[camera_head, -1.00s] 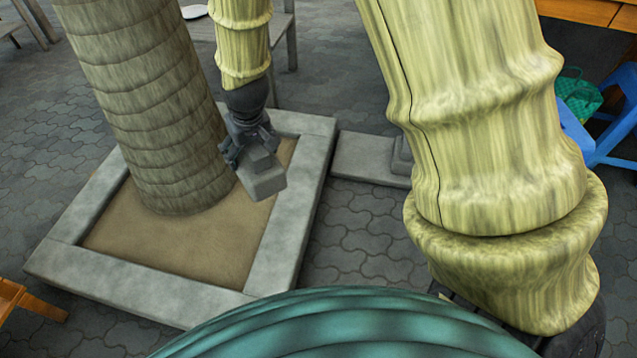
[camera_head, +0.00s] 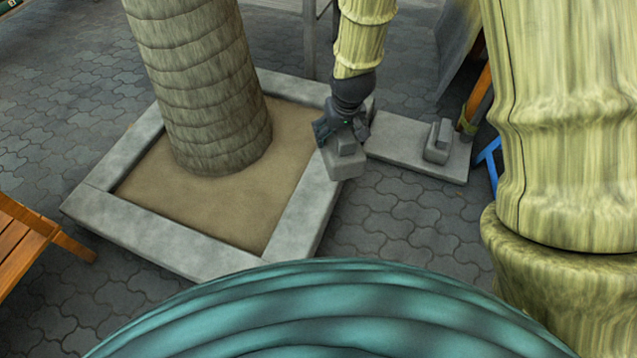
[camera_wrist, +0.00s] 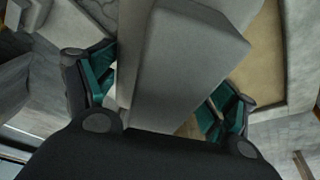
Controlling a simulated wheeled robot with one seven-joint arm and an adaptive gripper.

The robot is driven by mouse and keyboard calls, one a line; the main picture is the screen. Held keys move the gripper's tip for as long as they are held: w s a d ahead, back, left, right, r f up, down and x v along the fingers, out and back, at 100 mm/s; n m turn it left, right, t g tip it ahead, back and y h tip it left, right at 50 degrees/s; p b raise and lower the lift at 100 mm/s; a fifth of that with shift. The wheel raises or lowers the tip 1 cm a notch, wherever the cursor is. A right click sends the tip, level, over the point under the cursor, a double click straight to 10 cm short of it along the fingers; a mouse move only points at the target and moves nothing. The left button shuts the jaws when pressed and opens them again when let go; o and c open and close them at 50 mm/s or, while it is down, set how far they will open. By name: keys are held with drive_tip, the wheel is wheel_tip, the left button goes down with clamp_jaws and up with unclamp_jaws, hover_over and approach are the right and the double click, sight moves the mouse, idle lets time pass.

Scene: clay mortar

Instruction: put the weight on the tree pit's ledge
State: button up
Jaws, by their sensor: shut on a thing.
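The weight (camera_head: 344,162) is a grey block with a narrower raised part. My gripper (camera_head: 342,132) is shut on it and holds it at the right side of the tree pit, over or close to the ledge (camera_head: 305,214). I cannot tell if the weight touches the ledge. In the wrist view the weight (camera_wrist: 185,65) fills the middle between the teal finger pads of my gripper (camera_wrist: 160,100). The ledge is a grey stone frame around sandy soil (camera_head: 200,207), with a thick ringed trunk (camera_head: 205,90) standing in it.
A low grey slab (camera_head: 405,150) lies right of the pit, with another grey block (camera_head: 438,140) on it. An orange wooden bench (camera_head: 25,235) stands at the left. Paving (camera_head: 385,225) in front of the slab is clear.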

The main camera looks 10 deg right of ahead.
drive_tip(key=s+f+n, duration=0.1)
drive_tip(key=s+f, duration=0.2)
drive_tip(key=f, duration=0.7)
drive_tip(key=s+f+n, duration=0.1)
drive_tip(key=s+f, duration=0.2)
drive_tip(key=f, duration=0.8)
drive_tip(key=shift+y, duration=0.3)
drive_tip(key=shift+w+a+f+b, duration=0.75)
drive_tip(key=shift+w+b, duration=0.45)
drive_tip(key=shift+w, duration=1.35)
drive_tip(key=shift+w+a+f+b, duration=0.5)
drive_tip(key=shift+w+f+b, duration=0.55)
drive_tip(key=shift+w, duration=1.55)
drive_tip(key=shift+w+a+f+b, duration=0.65)
drive_tip(key=shift+w+b, duration=0.7)
drive_tip(key=shift+w, duration=1.2)
drive_tip(key=o, duration=1.8)
drive_tip(key=shift+s+f, duration=0.1)
drive_tip(key=shift+f, duration=0.05)
drive_tip(key=shift+c, duration=0.2)
drive_tip(key=shift+o, duration=0.9)
